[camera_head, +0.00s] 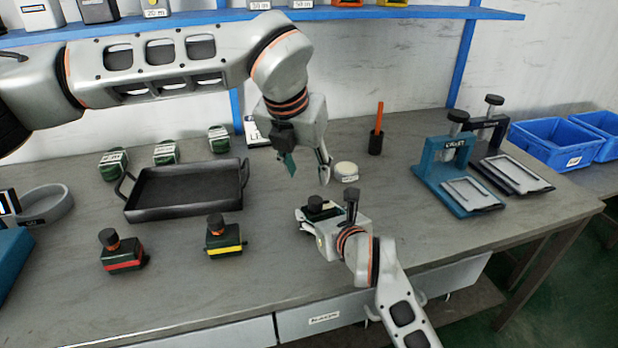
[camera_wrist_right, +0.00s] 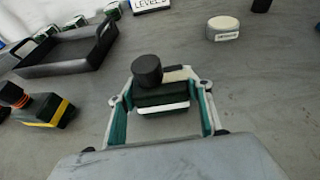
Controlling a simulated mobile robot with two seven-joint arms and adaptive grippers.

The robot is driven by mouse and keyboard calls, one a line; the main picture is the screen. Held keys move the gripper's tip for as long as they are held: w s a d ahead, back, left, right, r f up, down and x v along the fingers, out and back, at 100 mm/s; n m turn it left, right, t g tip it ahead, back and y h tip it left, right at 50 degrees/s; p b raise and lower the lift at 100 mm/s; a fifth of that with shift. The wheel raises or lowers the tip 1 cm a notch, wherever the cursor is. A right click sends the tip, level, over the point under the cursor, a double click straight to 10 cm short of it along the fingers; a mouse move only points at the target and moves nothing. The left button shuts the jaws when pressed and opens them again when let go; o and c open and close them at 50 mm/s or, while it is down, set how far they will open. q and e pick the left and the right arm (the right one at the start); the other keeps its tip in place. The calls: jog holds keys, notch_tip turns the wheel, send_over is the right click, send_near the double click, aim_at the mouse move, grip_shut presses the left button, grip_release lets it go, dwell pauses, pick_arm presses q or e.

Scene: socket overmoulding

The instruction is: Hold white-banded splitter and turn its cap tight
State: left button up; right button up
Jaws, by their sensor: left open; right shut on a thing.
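The white-banded splitter (camera_wrist_right: 162,100) is a dark green block with a white band and a black round cap (camera_wrist_right: 147,70) on top. It sits upright between the fingers of my right gripper (camera_wrist_right: 160,108), which is shut on it. In the head view the splitter (camera_head: 322,212) is at the table's front middle, partly hidden by my right gripper (camera_head: 312,226). My left gripper (camera_head: 308,172) is open and empty, pointing down above the table behind the splitter, apart from the cap (camera_head: 316,202).
A yellow-banded splitter (camera_head: 225,240) and a red-banded one (camera_head: 122,256) stand to the left. A black tray (camera_head: 130,207) lies behind them. A round pale tin (camera_head: 346,170) and an orange stick in a black holder (camera_head: 376,143) are behind. Presses (camera_head: 445,165) stand right.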

dwell(0.4)
jog(key=o, duration=1.2)
jog(key=shift+s+d, duration=0.1)
